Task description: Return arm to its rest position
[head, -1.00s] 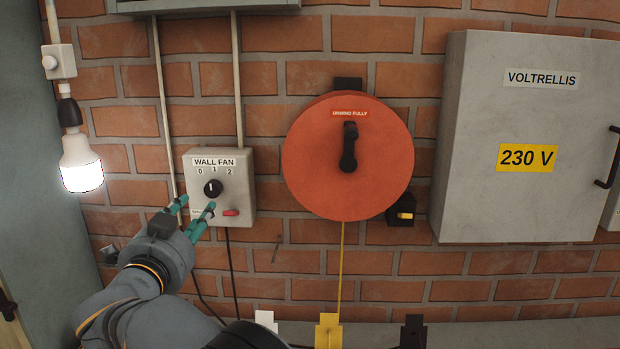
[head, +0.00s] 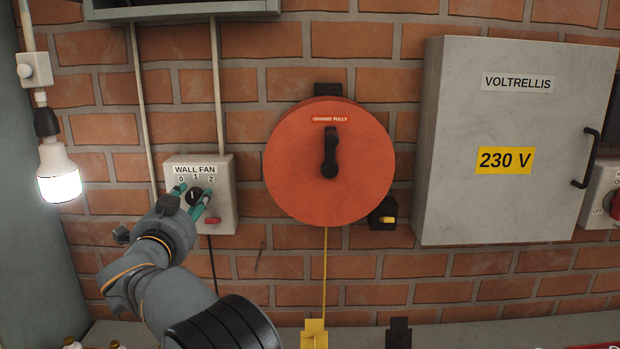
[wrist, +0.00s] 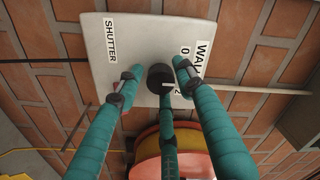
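My gripper (head: 192,192) is at the grey wall fan box (head: 226,190) on the brick wall, at the left of the head view. Its teal fingers are spread on either side of the black rotary knob (wrist: 160,76), as the wrist view shows. Gaps show between the outer fingertips and the knob; a third finger comes up below it, and I cannot tell whether it touches. The gripper (wrist: 157,80) holds nothing that I can see. The knob's exact setting is hard to read. My arm reaches up from the bottom of the head view.
A lit bulb (head: 59,175) hangs at the left. To the right are a round red reel (head: 290,165) with a black crank and yellow cord, and a grey 230 V cabinet (head: 465,190). A ledge (head: 460,332) runs along the bottom. A red rocker (head: 212,220) sits below the knob.

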